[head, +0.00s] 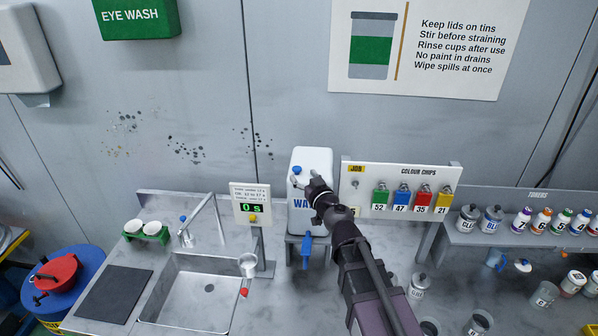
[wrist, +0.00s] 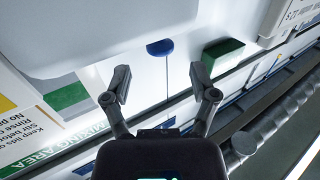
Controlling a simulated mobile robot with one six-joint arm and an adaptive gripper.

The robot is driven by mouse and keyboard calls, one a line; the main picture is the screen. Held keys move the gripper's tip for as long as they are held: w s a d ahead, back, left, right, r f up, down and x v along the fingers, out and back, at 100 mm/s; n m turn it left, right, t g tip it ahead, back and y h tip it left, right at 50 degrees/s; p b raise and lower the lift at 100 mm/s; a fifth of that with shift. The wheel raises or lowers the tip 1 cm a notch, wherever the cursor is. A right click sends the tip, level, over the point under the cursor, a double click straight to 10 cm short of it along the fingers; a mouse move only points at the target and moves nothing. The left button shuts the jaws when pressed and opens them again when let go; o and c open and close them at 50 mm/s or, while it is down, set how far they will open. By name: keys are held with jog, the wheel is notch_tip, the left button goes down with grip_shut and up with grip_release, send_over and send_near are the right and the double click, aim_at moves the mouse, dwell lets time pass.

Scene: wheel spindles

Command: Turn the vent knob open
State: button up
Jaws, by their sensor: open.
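The vent knob (head: 297,170) is a small blue knob at the upper part of the white water container (head: 312,162). In the wrist view the blue knob (wrist: 160,47) lies beyond and roughly centred between my fingertips, apart from them. My gripper (head: 304,179) is open and empty close in front of the container, with its fingers towards the knob. In the wrist view my gripper (wrist: 159,82) shows two spread fingers with nothing between them. My arm hides part of the container's label. I cannot tell the knob's turn position.
A blue tap (head: 306,246) hangs at the container's lower front. A timer sign (head: 250,204) and sink (head: 190,290) stand to the left. The colour chips board (head: 400,172) is close on the right, beside my arm. Several toner bottles line the right shelf.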

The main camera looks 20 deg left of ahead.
jog(key=v, duration=0.7)
dwell(0.4)
jog(key=m+t+h, duration=0.5)
jog(key=m+h, duration=0.3)
jog(key=h, duration=0.3)
send_near(295, 171)
jog(key=shift+s+a+r+m+h, duration=0.1)
jog(key=shift+s+a+m+h, duration=0.1)
jog(key=shift+s+h, duration=0.35)
jog(key=shift+s+a+m+h, duration=0.15)
jog(key=shift+s+m+h, duration=0.1)
jog(key=shift+s, duration=0.5)
jog(key=shift+w, duration=0.1)
jog(key=w, duration=1.3)
jog(key=shift+w, duration=0.35)
